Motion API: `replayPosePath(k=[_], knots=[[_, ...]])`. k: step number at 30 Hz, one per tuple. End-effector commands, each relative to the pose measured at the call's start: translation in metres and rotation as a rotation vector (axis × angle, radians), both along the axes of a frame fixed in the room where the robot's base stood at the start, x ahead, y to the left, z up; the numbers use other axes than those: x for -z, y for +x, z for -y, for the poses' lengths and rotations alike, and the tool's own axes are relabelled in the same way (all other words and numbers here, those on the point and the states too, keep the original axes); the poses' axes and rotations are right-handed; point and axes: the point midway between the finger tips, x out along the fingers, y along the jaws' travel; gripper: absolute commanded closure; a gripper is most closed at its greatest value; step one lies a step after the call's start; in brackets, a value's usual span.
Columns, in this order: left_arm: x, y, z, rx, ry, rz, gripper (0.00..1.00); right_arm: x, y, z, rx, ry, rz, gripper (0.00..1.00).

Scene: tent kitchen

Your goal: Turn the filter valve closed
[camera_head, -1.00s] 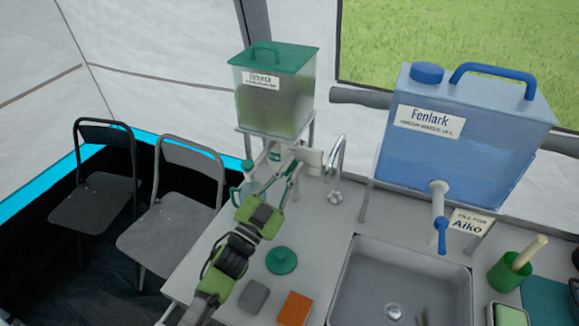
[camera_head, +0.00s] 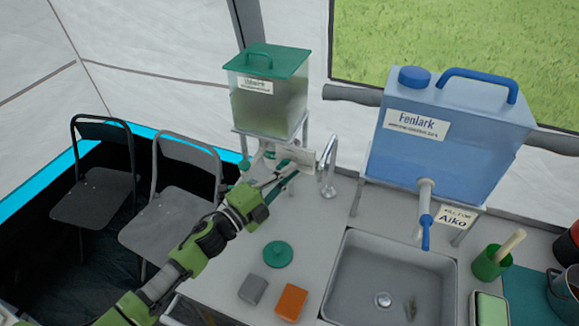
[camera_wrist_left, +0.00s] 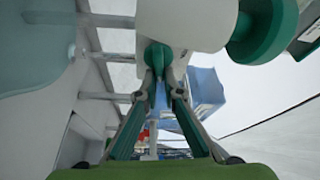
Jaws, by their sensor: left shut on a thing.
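The filter tank (camera_head: 268,105) is clear with a green lid and a printed label, and stands on a metal stand at the back of the counter. Its green valve handle (camera_wrist_left: 157,58) shows in the left wrist view, below a white fitting (camera_wrist_left: 190,20). My left gripper (camera_wrist_left: 161,88) is shut on the valve handle, with a fingertip on each side. In the head view the left gripper (camera_head: 283,174) reaches in under the tank from the lower left, and its fingers hide most of the valve. My right gripper is not in view.
A blue Fenlark water container (camera_head: 440,130) with a blue tap stands to the right above the sink (camera_head: 350,290). A green round lid (camera_head: 277,254), a grey block (camera_head: 253,290) and an orange block (camera_head: 291,302) lie on the counter. A faucet (camera_head: 328,165) rises close right of the gripper.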

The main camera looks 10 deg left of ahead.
Motion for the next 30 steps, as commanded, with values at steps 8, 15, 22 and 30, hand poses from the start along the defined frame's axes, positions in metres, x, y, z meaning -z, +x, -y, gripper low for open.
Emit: replayPosePath(k=[8, 15, 22, 30], knots=[[0.004, 0.003, -0.007, -0.015, 0.154, 0.019, 1.00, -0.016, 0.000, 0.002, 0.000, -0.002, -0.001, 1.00], [0.005, 0.003, -0.007, -0.017, 0.210, 0.033, 1.00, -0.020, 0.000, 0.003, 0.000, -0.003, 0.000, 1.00], [0.005, 0.004, -0.008, -0.019, 0.221, 0.037, 1.00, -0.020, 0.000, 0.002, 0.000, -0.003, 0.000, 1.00], [0.004, 0.005, -0.009, -0.019, 0.220, 0.037, 0.85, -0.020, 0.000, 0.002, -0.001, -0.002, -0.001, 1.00]])
